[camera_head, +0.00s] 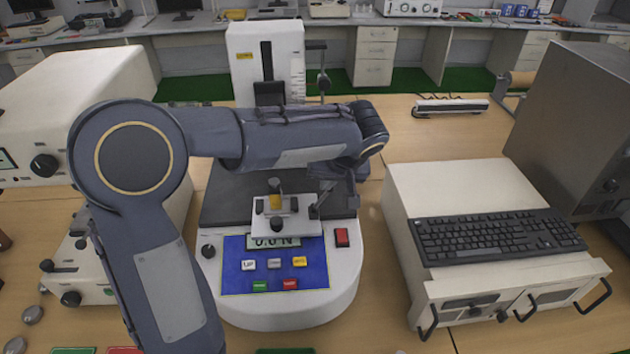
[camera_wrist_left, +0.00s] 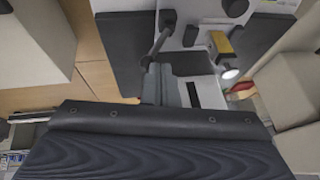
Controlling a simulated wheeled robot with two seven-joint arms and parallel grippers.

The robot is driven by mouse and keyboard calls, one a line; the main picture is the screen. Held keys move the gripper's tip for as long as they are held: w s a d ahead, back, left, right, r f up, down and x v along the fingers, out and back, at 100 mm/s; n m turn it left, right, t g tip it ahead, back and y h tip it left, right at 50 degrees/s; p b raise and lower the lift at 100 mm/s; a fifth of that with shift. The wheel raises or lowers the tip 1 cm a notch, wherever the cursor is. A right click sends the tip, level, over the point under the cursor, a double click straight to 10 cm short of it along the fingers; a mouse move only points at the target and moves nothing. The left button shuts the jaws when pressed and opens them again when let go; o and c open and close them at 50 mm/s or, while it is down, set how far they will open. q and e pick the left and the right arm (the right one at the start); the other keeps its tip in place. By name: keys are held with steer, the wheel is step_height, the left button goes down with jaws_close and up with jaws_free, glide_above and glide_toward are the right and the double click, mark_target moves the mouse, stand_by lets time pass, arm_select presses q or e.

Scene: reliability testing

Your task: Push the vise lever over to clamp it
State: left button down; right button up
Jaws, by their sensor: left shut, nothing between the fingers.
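The vise (camera_head: 298,229) is a small light block with a yellow part (camera_head: 276,202) and dark knobs, on the front of the testing machine above its blue panel. The vise lever (camera_head: 315,212) appears as a dark-knobbed piece at the vise's right side. In the left wrist view, a grey rod with a black knob (camera_wrist_left: 168,17), likely the lever, stands left of the yellow part (camera_wrist_left: 222,42). My left gripper (camera_head: 340,193) is shut and empty, just right of the vise, close to the lever. Whether it touches the lever I cannot tell. My right gripper is out of view.
The machine's white column (camera_head: 265,50) rises behind my left arm. A beige unit bearing a black keyboard (camera_head: 495,239) stands to the right. White instruments (camera_head: 75,90) stand to the left. A bare strip of wooden table lies between the machine and the keyboard unit.

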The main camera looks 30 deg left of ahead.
mark_target(333, 191)
arm_select(q)
steer(key=shift+w+d+f+m+g+y, duration=0.2)
steer(key=shift+w+d+f+g+y, duration=0.15)
steer(key=shift+d+y, duration=0.2)
steer(key=shift+w+d+f+m+g+y, duration=0.2)
steer(key=shift+w+d+g+y, duration=0.15)
steer(key=shift+d+y, duration=0.2)
steer(key=shift+w+d+f+g+y, duration=0.3)
steer(key=shift+d+f+y, duration=0.15)
steer(key=shift+y, duration=0.35)
steer(key=shift+s+a, duration=0.15)
steer(key=shift+s+a+f+b, duration=0.25)
steer(key=shift+s+a+b, duration=0.1)
steer(key=shift+a+b, duration=0.2)
